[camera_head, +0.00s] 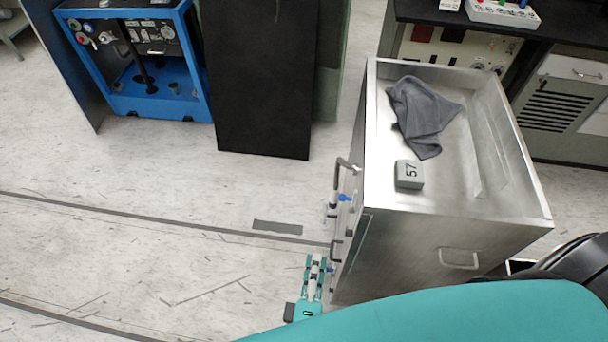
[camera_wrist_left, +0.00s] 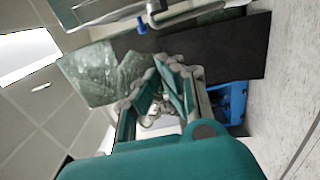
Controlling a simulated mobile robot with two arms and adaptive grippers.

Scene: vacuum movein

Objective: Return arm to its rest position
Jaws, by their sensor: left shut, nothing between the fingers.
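My left arm (camera_head: 450,318) is teal and reaches in along the bottom of the head view. Its left gripper (camera_head: 315,262) is beside the left face of the steel cart (camera_head: 440,205), close to the lower handle on that side. The fingers are shut with nothing held. In the left wrist view the teal and grey gripper fingers (camera_wrist_left: 165,72) fill the middle. Whether the gripper touches the cart cannot be told. My right gripper does not show.
A black panel (camera_head: 265,80) and a blue frame (camera_head: 165,105) stand at the back left. A dark bench (camera_head: 570,30) is at the back right. The floor left of the cart is clear.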

